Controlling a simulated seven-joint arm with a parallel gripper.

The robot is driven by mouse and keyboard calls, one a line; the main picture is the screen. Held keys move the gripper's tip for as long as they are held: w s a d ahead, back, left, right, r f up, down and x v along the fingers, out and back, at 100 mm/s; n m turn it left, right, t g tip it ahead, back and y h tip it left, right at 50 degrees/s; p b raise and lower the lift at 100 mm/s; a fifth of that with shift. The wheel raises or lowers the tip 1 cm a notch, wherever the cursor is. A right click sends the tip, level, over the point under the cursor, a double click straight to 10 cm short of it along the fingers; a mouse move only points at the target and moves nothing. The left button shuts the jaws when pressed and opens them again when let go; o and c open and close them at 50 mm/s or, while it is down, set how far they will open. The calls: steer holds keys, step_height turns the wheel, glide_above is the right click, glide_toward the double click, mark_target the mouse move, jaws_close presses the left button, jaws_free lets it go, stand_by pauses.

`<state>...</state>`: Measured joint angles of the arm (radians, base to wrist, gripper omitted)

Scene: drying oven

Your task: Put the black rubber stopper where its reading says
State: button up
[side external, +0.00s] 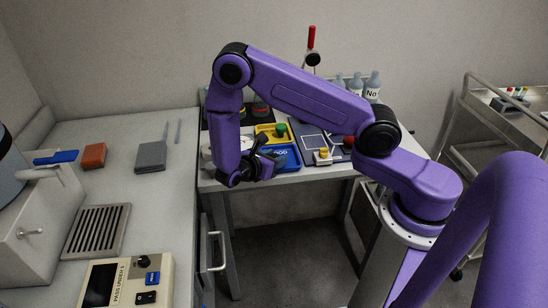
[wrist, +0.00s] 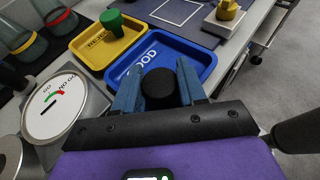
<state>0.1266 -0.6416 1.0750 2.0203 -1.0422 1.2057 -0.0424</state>
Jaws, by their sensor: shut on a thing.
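The black rubber stopper (wrist: 160,88) is held between the blue fingertips of my gripper (wrist: 158,92) in the wrist view. In that view it overlaps the near edge of the blue tray (wrist: 196,58), whose label seems to end in "OOD"; its height above the tray is unclear. A yellow tray (wrist: 84,48) with a partly readable label stands beside it and holds a green stopper (wrist: 113,20). A round white dial gauge (wrist: 42,117) with red and green marks and a black bar lies to the left; its lettering seems to include "GO". In the side view my gripper (side external: 262,166) hides the stopper.
A dark mat with white lines (side external: 310,138) lies right of the trays, with a yellow-topped piece (side external: 323,156) on it. Bottles (side external: 372,86) stand at the back. A counter with a grate (side external: 97,232) and a control box (side external: 124,284) is at the left.

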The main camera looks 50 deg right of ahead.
steer(key=o, duration=1.1)
steer(key=shift+a+r, duration=0.15)
steer(key=shift+r, duration=0.05)
steer(key=v, duration=1.1)
steer(key=shift+a+r, duration=0.2)
steer(key=shift+a, duration=0.15)
steer(key=s+r+m+y, duration=0.2)
steer(key=s+r+y, duration=0.4)
steer(key=s, duration=0.6)
steer(key=s+r+m+y, duration=0.3)
steer(key=s+r+y, duration=0.4)
steer(key=s, duration=0.4)
steer(key=shift+s+d+y, duration=0.4)
steer(key=shift+d+y, duration=0.1)
